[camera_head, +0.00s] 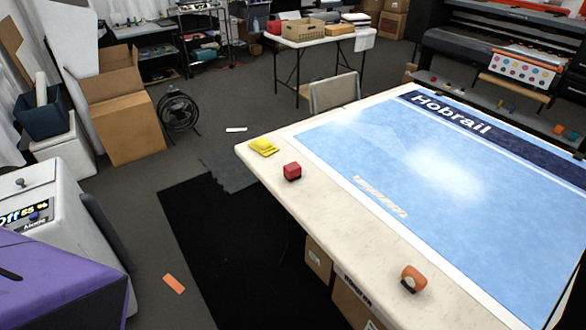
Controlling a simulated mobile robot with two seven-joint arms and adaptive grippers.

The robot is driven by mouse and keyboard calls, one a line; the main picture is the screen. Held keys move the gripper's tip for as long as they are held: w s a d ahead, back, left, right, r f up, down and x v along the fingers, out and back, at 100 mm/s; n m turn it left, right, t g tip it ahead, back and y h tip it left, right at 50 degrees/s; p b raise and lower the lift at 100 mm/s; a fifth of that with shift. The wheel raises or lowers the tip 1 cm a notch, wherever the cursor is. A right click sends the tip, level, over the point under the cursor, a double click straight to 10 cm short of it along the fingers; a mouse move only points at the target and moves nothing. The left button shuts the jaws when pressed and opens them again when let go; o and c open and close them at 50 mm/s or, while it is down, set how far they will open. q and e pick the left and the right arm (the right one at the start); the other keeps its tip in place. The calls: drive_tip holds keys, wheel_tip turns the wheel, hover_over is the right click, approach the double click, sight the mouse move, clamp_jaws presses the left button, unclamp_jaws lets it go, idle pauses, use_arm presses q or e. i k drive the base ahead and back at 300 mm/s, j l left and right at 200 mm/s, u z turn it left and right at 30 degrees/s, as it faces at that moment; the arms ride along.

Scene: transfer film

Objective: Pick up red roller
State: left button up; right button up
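A small red block-like item (292,171) sits near the left edge of the white table (360,240). An orange-red rounded item (413,278) with a pale and dark lower part sits near the table's front edge. Neither shape is clear enough to tell which one is the red roller. A yellow item (263,147) lies near the table's far left corner. Neither of my grippers is in view.
A large blue printed sheet (440,180) covers most of the table. A machine with a display (40,210) stands at left. A cardboard box (118,120) and a black fan (179,112) stand beyond. An orange piece (174,284) lies on the floor.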

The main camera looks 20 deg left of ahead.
sight(292, 170)
drive_tip(key=i+j+z, duration=0.1)
drive_tip(key=j, duration=0.25)
drive_tip(key=i+j, duration=0.25)
drive_tip(key=i+j+z, duration=0.15)
drive_tip(key=j, duration=0.25)
drive_tip(key=i+j+z, duration=0.1)
drive_tip(key=j, duration=0.25)
drive_tip(key=i+j+z, duration=0.1)
drive_tip(key=j, duration=0.25)
